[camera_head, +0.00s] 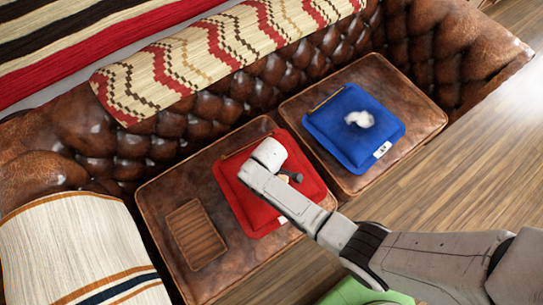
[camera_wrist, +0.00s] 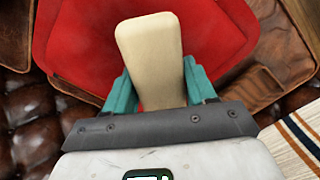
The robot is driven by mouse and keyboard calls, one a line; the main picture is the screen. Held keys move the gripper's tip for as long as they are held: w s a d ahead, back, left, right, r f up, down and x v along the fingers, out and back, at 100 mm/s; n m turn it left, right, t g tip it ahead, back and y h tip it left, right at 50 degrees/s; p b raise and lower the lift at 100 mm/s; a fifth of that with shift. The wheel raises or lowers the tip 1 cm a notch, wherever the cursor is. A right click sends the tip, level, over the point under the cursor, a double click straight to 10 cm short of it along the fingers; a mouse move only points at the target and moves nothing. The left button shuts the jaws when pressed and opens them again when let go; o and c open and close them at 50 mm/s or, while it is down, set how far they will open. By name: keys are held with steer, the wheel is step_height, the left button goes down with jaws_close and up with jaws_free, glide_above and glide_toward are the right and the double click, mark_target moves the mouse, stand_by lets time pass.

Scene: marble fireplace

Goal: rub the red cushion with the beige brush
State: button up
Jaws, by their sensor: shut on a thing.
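The red cushion (camera_head: 240,182) lies on the left seat of the brown leather sofa in the head view. It fills the upper part of the wrist view (camera_wrist: 80,45). The beige brush (camera_wrist: 150,50) is a rounded block between the teal fingers of my gripper (camera_wrist: 160,85), which is shut on it. The brush shows over the red cushion in the wrist view; I cannot tell whether it touches. In the head view my gripper (camera_head: 287,178) is over the cushion, and my arm hides part of the cushion and most of the brush.
A blue cushion (camera_head: 335,140) with a white fluffy patch (camera_head: 360,119) lies on the right seat. A brown slatted tray-like thing (camera_head: 195,235) lies left of the red cushion. A striped throw (camera_head: 80,250) covers the sofa's left arm. The tufted backrest (camera_head: 200,115) stands behind.

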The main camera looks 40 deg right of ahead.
steer(key=shift+r+p, duration=0.8)
steer(key=shift+r, duration=0.4)
